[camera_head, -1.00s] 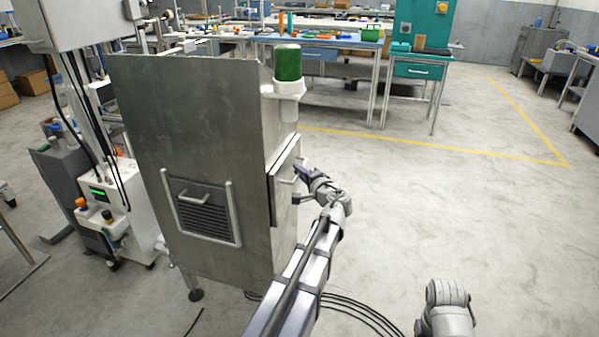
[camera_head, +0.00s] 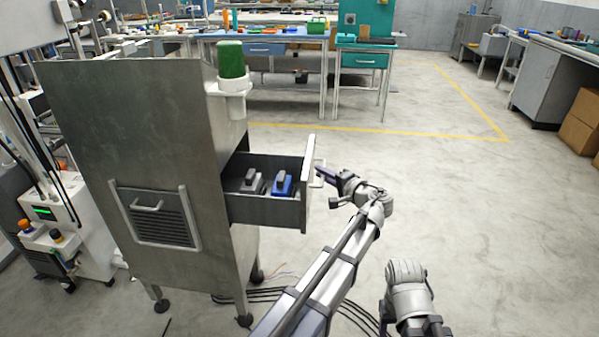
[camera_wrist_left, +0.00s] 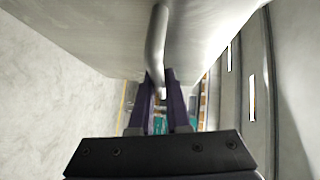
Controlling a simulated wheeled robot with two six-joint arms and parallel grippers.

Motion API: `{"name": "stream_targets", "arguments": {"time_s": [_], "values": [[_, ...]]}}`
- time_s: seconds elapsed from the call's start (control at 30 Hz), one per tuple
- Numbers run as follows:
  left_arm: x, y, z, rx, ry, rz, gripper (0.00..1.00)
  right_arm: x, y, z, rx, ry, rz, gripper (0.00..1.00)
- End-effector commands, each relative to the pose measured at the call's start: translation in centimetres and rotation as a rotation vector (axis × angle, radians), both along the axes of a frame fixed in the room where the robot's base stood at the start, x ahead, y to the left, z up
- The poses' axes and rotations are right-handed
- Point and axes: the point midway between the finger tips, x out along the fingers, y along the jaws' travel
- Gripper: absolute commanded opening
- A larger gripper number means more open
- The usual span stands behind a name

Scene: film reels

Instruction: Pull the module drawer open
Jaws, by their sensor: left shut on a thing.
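The module drawer (camera_head: 268,211) stands well out from the right side of the grey metal cabinet (camera_head: 150,130). Inside it sit a grey module (camera_head: 252,182) and a blue module (camera_head: 283,184). My left gripper (camera_head: 323,176) is at the drawer's front panel (camera_head: 308,186), shut on the bar handle (camera_head: 318,171). In the left wrist view, the handle (camera_wrist_left: 157,42) runs down between the two dark fingers (camera_wrist_left: 160,88). The finger contact is partly hidden. My right arm shows at the lower right, but its gripper is not in view.
A green-capped canister (camera_head: 232,62) is mounted on the cabinet above the drawer. A vented panel with a handle (camera_head: 155,213) is on the cabinet's near face. Black cables (camera_head: 345,312) lie on the floor below. The floor right of the drawer is clear.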

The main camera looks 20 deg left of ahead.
Motion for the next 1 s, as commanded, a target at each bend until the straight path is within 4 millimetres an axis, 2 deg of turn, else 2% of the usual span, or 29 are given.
{"name": "stream_targets", "arguments": {"time_s": [0.03, 0.1, 0.33, 0.5, 0.9, 0.93, 1.0], "values": [[0.4, -1.2, -0.1, -0.002, 0.000, -0.003, 0.00, 0.0, 0.0, 0.0, 0.000, 0.000, 0.000, 0.57], [0.7, -2.3, -0.1, -0.002, 0.000, -0.001, 0.00, 0.0, 0.0, 0.0, 0.000, 0.000, 0.000, 0.57], [1.2, -4.7, -0.1, -0.002, 0.000, 0.000, 0.00, 0.0, 0.0, 0.0, 0.000, 0.000, 0.000, 0.57], [1.3, -5.4, -0.1, -0.002, 0.000, 0.001, 0.00, 0.0, 0.0, 0.0, 0.000, 0.000, 0.000, 0.57], [1.3, -5.5, -0.1, -0.002, 0.001, 0.002, 0.00, 0.0, 0.0, 0.0, 0.000, 0.000, 0.000, 0.57], [1.3, -5.5, -0.1, -0.002, 0.001, 0.002, 0.18, 0.0, 0.0, 0.0, 0.000, 0.000, 0.000, 0.57], [1.3, -5.5, -0.1, -0.001, 0.000, 0.002, 0.26, 0.0, 0.0, 0.0, 0.000, 0.000, 0.000, 0.57]]}}
